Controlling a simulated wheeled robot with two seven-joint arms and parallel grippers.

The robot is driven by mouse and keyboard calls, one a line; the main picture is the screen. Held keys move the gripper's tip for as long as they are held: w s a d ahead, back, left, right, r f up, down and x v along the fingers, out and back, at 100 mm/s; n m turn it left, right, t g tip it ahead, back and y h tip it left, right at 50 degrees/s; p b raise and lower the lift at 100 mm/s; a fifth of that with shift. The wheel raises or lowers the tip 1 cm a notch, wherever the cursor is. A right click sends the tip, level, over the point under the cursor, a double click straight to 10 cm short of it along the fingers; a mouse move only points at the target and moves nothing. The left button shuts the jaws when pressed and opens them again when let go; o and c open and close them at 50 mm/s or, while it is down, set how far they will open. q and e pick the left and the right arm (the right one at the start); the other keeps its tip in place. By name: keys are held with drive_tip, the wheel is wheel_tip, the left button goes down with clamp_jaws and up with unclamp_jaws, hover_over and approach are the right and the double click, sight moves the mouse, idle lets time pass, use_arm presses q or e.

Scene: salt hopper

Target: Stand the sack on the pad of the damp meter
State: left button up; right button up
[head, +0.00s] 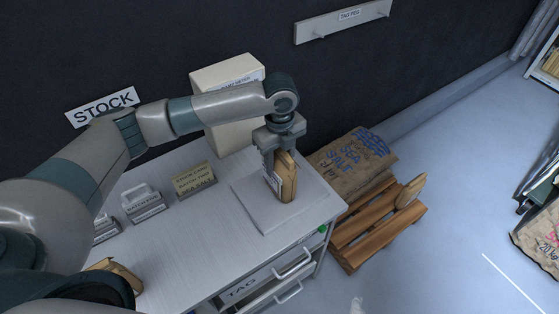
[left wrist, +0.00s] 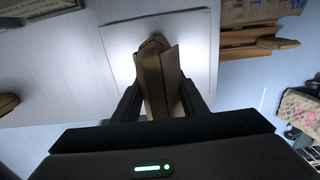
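A small tan sack (head: 287,180) is upright in my left gripper (head: 278,158), at the pale square pad (head: 254,216) on the right end of the table. The gripper points down with its fingers on either side of the sack's upper part. The left wrist view shows the sack (left wrist: 157,75) between the two dark fingers (left wrist: 161,98), with the pad (left wrist: 195,40) below. I cannot tell whether the sack's bottom touches the pad. The white damp meter box (head: 230,78) stands behind, partly covered by my left arm. My right gripper is not in view.
Another small tan sack (head: 126,278) lies at the table's left front. A yellow sign (head: 194,180) and grey label holders (head: 143,203) stand left of the pad. A wooden pallet (head: 372,238) with a large sack (head: 352,160) is on the floor to the right.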

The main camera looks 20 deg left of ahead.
use_arm(q)
drive_tip(key=shift+o, duration=1.4)
drive_tip(key=shift+r, duration=0.1)
drive_tip(key=shift+r, duration=0.4)
wheel_tip(320, 180, up, 10)
drive_tip(key=b, duration=0.3)
drive_tip(key=shift+r+b, duration=0.1)
drive_tip(key=shift+b, duration=0.3)
drive_tip(key=shift+r, duration=0.55)
